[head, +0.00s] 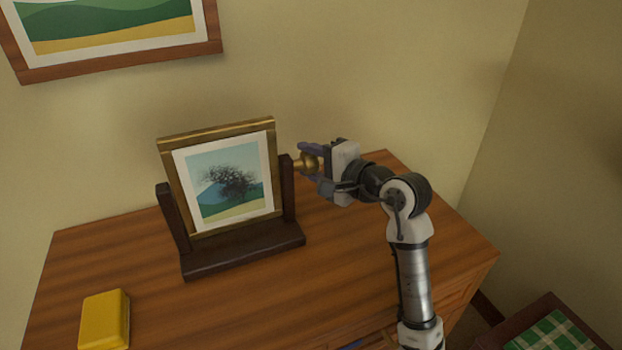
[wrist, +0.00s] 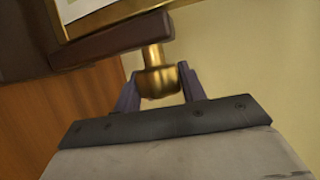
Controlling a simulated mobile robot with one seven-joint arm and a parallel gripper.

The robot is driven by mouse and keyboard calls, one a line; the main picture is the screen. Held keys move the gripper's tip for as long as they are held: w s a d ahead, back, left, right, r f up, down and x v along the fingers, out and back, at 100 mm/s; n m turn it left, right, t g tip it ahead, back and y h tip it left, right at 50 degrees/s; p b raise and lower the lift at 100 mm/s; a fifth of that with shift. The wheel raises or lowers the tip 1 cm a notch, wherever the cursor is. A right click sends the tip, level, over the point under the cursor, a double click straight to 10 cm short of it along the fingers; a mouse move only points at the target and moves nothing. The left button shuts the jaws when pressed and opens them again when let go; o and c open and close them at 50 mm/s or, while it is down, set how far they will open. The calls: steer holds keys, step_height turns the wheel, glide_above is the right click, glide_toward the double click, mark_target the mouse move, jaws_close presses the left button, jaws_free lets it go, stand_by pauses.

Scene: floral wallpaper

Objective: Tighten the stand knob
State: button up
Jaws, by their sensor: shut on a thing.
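The stand (head: 243,254) is dark wood with two posts and holds a gold-framed tree picture (head: 235,183) on the dresser top. The brass stand knob (head: 308,163) sticks out from the outer side of the right post. My gripper (head: 312,166) has come from the right and is shut on the knob, one finger on each side. In the wrist view, the knob (wrist: 158,80) sits between the two purple fingers, with its shaft running to the dark post (wrist: 110,45). The fingers partly hide the knob's sides.
A yellow box-like object (head: 104,320) lies at the front left of the wooden dresser top (head: 260,305). The wall is close behind the stand, with a framed landscape (head: 120,62) at upper left. The dresser's right edge drops off beyond my arm.

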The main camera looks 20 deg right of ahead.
steer(key=g+b, duration=0.1)
steer(key=b, duration=0.2)
steer(key=shift+f, duration=0.25)
steer(key=shift+r+m+g+h+b, duration=0.2)
steer(key=shift+m+g+h+b, duration=0.2)
steer(key=shift+g+b, duration=0.4)
steer(key=shift+r+m+g+h, duration=0.1)
steer(key=shift+m+g+h, duration=0.2)
steer(key=shift+g, duration=0.8)
steer(key=m+g+p, duration=0.1)
steer(key=g, duration=0.2)
steer(key=shift+r, duration=0.15)
steer(key=g+p, duration=0.4)
steer(key=shift+m+g+h, duration=0.3)
steer(key=shift+m+h, duration=0.1)
steer(key=g+p, duration=0.3)
steer(key=shift+m, duration=0.4)
steer(key=shift+g+p, duration=0.4)
steer(key=shift+s+f, duration=0.1)
steer(key=shift+f, duration=0.15)
